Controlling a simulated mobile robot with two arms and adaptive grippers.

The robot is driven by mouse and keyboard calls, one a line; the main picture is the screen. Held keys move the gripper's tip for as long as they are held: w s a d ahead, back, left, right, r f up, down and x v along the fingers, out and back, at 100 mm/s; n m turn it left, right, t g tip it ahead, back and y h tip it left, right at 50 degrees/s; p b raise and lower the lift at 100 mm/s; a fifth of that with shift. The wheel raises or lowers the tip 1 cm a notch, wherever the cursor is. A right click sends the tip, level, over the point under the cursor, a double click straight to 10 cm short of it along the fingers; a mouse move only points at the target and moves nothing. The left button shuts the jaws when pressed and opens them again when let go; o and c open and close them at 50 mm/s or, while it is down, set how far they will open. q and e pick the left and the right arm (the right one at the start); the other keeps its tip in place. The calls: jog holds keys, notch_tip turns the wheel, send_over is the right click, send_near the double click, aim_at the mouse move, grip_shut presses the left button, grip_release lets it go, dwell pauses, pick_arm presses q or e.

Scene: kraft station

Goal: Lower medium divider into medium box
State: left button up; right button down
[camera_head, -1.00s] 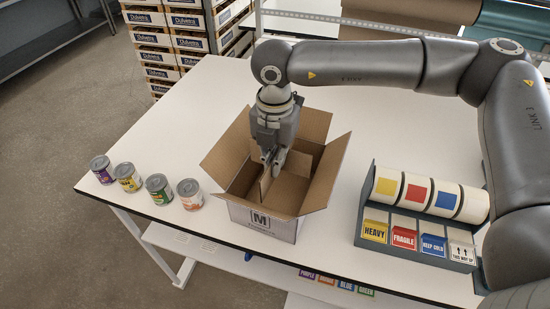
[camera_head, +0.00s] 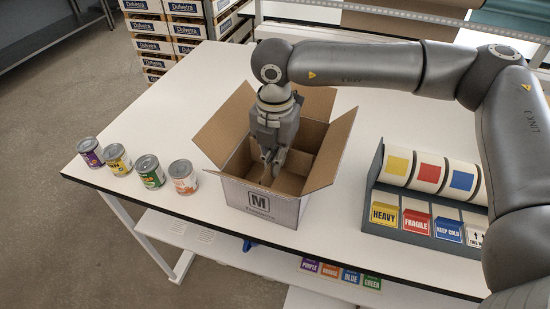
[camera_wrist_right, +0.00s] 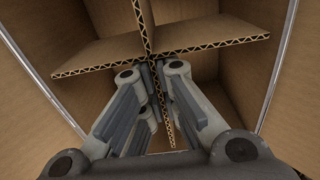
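The medium box (camera_head: 272,205) stands open on the white table with its flaps spread, marked M on the front. The medium divider (camera_wrist_right: 205,42), crossed brown cardboard panels, is inside the box; it shows in part in the head view (camera_head: 267,176). My right gripper (camera_head: 273,163) points down into the box opening. In the wrist view its fingers (camera_wrist_right: 160,85) straddle one divider panel and close in on it just beside the crossing. The divider's lower edges and the box floor below it are mostly hidden. My left gripper is out of view.
Several cans (camera_head: 150,172) stand left of the box. A grey label holder (camera_head: 425,213) with rolls and coloured labels stands right of it. The box flaps spread close around my gripper. The table (camera_head: 165,115) is clear behind the cans.

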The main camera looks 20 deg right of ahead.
jog(key=shift+f+b, duration=1.4)
jog(key=shift+f, duration=0.3)
jog(key=c, duration=1.6)
grip_release()
jog(key=shift+o, duration=0.2)
jog(key=shift+r+p, duration=3.1)
jog(key=shift+r, duration=3.95)
